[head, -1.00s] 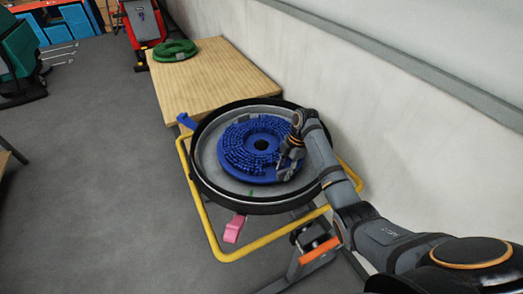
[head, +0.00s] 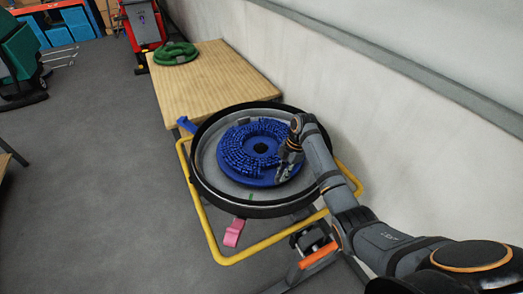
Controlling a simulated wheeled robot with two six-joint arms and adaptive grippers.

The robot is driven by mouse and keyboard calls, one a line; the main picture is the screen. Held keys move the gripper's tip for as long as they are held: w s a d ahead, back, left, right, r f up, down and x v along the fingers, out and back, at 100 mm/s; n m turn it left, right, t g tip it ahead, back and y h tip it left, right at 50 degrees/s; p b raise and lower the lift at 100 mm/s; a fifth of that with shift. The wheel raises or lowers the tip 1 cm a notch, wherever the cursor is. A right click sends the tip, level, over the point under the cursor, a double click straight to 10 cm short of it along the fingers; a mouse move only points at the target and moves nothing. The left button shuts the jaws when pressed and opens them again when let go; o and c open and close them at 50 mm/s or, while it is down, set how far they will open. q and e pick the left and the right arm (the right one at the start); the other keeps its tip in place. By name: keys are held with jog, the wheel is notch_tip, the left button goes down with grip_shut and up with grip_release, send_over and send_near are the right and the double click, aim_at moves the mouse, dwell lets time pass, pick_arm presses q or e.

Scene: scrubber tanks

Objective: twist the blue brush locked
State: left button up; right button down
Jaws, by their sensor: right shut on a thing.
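The blue brush (head: 240,160), a round bristled disc with a dark centre hole, lies inside a shallow grey round housing (head: 209,160) with a black rim. My right gripper (head: 286,170) reaches in from the right and is shut on the right edge of the brush. The gripper hides that part of the edge. A small grey tab (head: 244,121) shows at the brush's far edge. A green mark (head: 250,197) shows on the housing's near inner side. My left gripper is not in view.
A yellow tube frame (head: 205,225) surrounds the housing, with a pink pedal (head: 233,232) at the front and a blue lever (head: 187,125) at the left. A wooden table (head: 215,85) behind carries a green ring-shaped brush (head: 175,53). A wall stands close on the right.

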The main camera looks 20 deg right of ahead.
aim_at(276, 176)
jog(key=shift+s+a+m+p, duration=0.1)
jog(key=shift+a+m+p, duration=0.5)
jog(key=shift+a+p, duration=0.35)
jog(key=shift+a, duration=0.2)
jog(key=shift+a+m+p, duration=0.35)
jog(key=shift+m+p, duration=0.05)
jog(key=shift+p, duration=0.15)
jog(key=shift+a+m+t+p, duration=0.3)
jog(key=shift+a+m+p, duration=0.2)
jog(key=shift+a+p, duration=0.3)
jog(key=shift+a, duration=0.25)
jog(key=shift+a, duration=0.1)
